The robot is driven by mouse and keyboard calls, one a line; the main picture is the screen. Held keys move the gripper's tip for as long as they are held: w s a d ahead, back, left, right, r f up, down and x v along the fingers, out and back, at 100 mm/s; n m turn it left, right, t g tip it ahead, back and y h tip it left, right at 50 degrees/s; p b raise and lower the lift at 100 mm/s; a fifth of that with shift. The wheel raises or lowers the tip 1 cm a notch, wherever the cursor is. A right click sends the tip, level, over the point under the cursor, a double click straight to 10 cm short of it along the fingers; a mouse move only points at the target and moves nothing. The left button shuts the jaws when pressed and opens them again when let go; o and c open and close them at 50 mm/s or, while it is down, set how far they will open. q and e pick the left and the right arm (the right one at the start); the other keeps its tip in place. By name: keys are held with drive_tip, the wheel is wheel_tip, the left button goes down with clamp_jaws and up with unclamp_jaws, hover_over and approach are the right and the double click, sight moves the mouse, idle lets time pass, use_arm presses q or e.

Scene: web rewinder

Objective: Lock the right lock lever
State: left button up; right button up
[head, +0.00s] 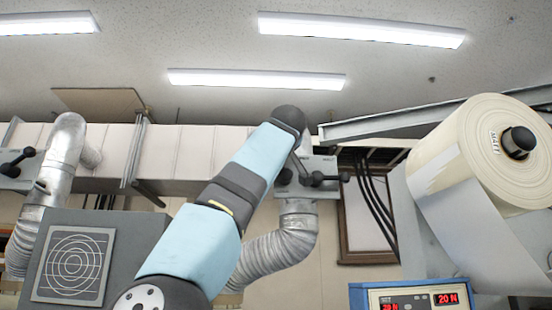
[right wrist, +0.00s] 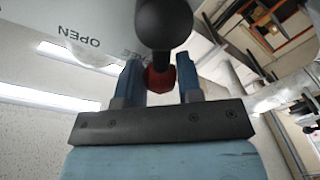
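The right lock lever (head: 317,179), with dark knobs, is on a grey box on the wall duct, right of centre in the head view. An arm of mine reaches up in front of it and hides part of the box. In the right wrist view, a large black knob (right wrist: 163,22) is close to the camera. My right gripper (right wrist: 160,78) has two blue fingers standing apart on either side of a small red part (right wrist: 158,80) below the knob. My left gripper is not in view.
A similar lever (head: 16,160) is on a box at the far left. Flexible ducts (head: 283,254) hang below the boxes. A large paper roll (head: 455,160) and a control panel (head: 415,297) stand at the right. A grey machine block (head: 75,264) is at lower left.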

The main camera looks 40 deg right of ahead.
drive_tip(key=c, duration=0.4)
drive_tip(key=shift+w, duration=0.1)
drive_tip(key=n, duration=0.2)
drive_tip(key=a+f+n+b, duration=0.1)
drive_tip(key=shift+w+n, duration=0.3)
drive_tip(key=shift+w, duration=0.05)
drive_tip(key=shift+w+a+f+n+g+b, duration=0.15)
drive_tip(key=shift+f+n+b, duration=0.55)
drive_tip(key=shift+n, duration=0.95)
drive_tip(key=shift+w+a+f+n+g+b, duration=0.1)
drive_tip(key=shift+f+n+g+b, duration=0.15)
drive_tip(key=shift+f+n+b, duration=0.9)
drive_tip(key=shift+w+a+f+n+g+b, duration=0.1)
drive_tip(key=shift+a+f+n+g+b, duration=0.15)
drive_tip(key=shift+n, duration=1.85)
drive_tip(key=shift+d, duration=0.1)
